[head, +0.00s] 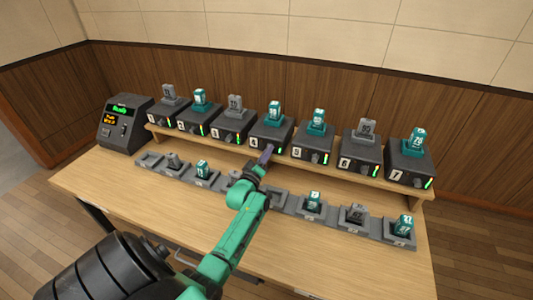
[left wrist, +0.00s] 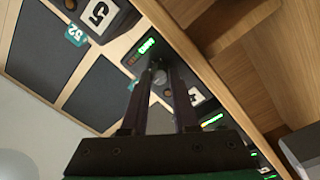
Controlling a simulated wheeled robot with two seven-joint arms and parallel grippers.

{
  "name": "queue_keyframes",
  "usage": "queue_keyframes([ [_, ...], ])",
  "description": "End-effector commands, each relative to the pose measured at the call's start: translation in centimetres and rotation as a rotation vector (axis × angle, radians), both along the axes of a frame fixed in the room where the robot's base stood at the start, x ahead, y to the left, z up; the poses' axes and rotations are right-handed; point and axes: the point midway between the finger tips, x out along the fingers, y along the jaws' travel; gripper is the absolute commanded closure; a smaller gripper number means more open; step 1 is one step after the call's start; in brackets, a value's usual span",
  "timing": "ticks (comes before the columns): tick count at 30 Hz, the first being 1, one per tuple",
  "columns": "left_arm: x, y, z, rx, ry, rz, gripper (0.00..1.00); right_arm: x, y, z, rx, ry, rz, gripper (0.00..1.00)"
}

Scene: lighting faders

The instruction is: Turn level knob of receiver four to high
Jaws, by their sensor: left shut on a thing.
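Receiver four (head: 270,132) stands in the middle of the raised shelf, with a teal pack (head: 274,110) on top. Its number label shows in the left wrist view (left wrist: 195,97). Its lit level bar (left wrist: 147,46) shows green with some orange-red. My left gripper (head: 266,153) reaches the front of receiver four. In the left wrist view its two dark fingers (left wrist: 160,80) are shut on the small grey level knob (left wrist: 158,76), partly hidden between them. The knob's exact angle is hard to tell. My right gripper is not in view.
Receiver three (head: 232,125) and receiver five (head: 315,140) stand close on either side. A row of charging trays (head: 277,198) with several packs lies in front on the table (head: 150,205). A dark display unit (head: 124,122) stands at the left end.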

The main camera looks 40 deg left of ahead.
Motion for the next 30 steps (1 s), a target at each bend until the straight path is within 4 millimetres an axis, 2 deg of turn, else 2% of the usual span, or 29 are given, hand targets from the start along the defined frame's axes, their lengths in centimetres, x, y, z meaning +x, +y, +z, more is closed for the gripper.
queue_keyframes([
  [30,-0.12,-0.01,-0.42,0.904,0.325,-0.003,1.00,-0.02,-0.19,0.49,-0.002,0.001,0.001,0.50],
])
